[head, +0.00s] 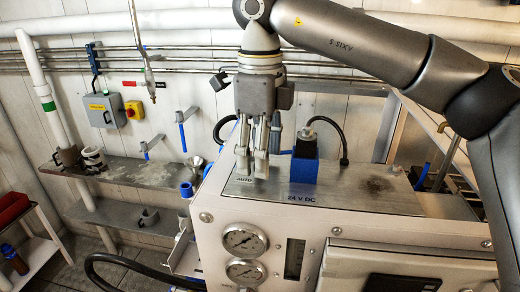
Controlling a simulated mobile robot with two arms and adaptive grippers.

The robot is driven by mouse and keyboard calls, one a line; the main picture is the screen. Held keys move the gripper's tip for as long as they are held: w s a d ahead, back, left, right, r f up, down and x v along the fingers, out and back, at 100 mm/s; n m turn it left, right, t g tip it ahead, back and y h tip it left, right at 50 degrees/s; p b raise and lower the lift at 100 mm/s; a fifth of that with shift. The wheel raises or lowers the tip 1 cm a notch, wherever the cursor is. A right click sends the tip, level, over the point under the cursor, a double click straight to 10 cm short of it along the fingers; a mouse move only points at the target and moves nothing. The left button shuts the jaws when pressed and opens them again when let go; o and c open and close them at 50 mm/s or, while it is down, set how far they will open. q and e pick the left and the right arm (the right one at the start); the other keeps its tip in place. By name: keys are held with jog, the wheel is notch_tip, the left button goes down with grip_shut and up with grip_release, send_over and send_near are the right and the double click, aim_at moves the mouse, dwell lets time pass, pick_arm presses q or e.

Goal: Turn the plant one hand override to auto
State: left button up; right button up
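My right gripper (252,172) comes in from the upper right and points down at the metal top plate (340,193) of the white plant cabinet. Its grey fingertips are at or just above the plate's left part, beside a partly covered label that seems to read "auto" (244,182). The hand override itself cannot be made out; the fingers may hide it. Whether the fingers hold anything is unclear. A blue solenoid block (304,168) with a black cable stands just right of the fingers, above the "24 V DC" marking. My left gripper is out of view.
Two round gauges (244,240) sit on the cabinet front. On the back wall are a grey box (103,109), a yellow-and-red switch (133,110) and blue-handled valves (181,130). A metal shelf (140,173) runs along the left. The plate right of the blue block is mostly clear.

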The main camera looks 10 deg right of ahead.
jog(key=shift+s, duration=0.1)
jog(key=c, duration=0.7)
jog(key=shift+c, duration=0.7)
jog(key=shift+f+m+b, duration=0.1)
jog(key=shift+m+b, duration=0.7)
jog(key=shift+m, duration=0.1)
jog(key=m+b, duration=0.2)
jog(key=m, duration=0.1)
jog(key=m+b, duration=0.1)
jog(key=m, duration=0.4)
jog(key=shift+b, duration=0.35)
pick_arm(q)
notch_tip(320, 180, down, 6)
jog(key=b, duration=0.1)
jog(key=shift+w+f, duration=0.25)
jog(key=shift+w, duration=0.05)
pick_arm(e)
jog(key=m, duration=0.6)
jog(key=shift+r, duration=0.2)
jog(key=shift+m, duration=0.4)
